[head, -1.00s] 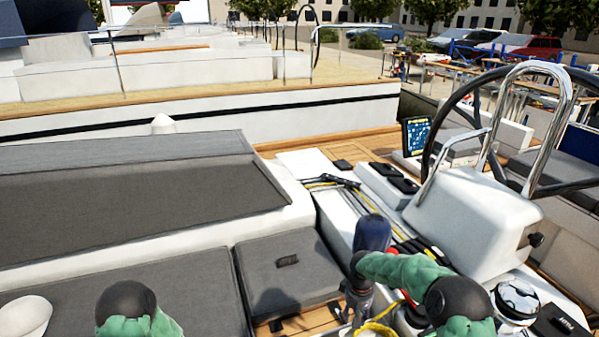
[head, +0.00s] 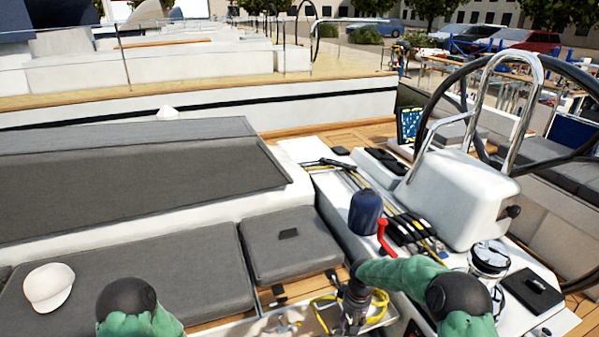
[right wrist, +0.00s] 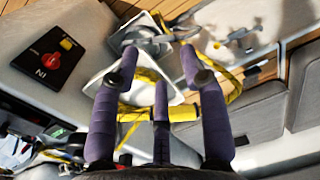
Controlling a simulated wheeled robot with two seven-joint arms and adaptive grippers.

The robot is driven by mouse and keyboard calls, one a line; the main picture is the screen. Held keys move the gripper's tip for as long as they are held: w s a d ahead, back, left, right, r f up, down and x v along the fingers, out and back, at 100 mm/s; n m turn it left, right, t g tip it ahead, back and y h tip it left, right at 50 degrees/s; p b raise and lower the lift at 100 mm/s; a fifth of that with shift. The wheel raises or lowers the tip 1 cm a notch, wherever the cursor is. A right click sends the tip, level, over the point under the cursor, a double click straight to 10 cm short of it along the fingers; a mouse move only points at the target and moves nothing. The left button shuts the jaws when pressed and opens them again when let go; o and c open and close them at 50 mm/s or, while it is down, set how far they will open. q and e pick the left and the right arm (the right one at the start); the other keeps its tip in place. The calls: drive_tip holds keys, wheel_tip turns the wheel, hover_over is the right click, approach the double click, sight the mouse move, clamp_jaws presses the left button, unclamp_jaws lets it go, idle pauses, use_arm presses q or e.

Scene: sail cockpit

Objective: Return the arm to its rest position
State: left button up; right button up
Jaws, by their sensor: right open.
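My right arm (head: 405,275) comes in from the lower right, bent, with its forearm reaching left. My right gripper (head: 352,320) points down at the bottom of the head view, over a pale tray-like area with yellow line. In the right wrist view the purple fingers of this gripper (right wrist: 158,58) are spread apart and hold nothing that I can see. Yellow line (right wrist: 150,78) shows behind and between the fingers; whether it touches them I cannot tell. Of my left arm (head: 135,310) only the green upper part shows at the lower left; its gripper is out of view.
A navy-covered winch (head: 365,214) and a red handle (head: 383,238) stand just beyond my right wrist. A bare winch (head: 488,260) and the white wheel pedestal (head: 455,195) are to the right. Grey cushions (head: 165,277) and a white cap (head: 48,285) lie left.

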drive_tip(key=s+a+f+m+y+b, duration=0.1)
drive_tip(key=s+a+f+y+b, duration=0.15)
drive_tip(key=s+f, duration=0.5)
drive_tip(key=s+a+f+m+y+b, duration=0.1)
drive_tip(key=s+a+f+m, duration=0.1)
drive_tip(key=s+a+f, duration=0.4)
drive_tip(key=s+d+f+m+b, duration=0.1)
drive_tip(key=s+f, duration=0.1)
drive_tip(key=s, duration=0.6)
drive_tip(key=s+d+f+m+b, duration=0.1)
drive_tip(key=s+f+m, duration=0.1)
drive_tip(key=s, duration=0.6)
drive_tip(key=shift+s+f+t+b, duration=0.3)
drive_tip(key=shift+f+b, duration=0.05)
drive_tip(key=shift+f, duration=0.1)
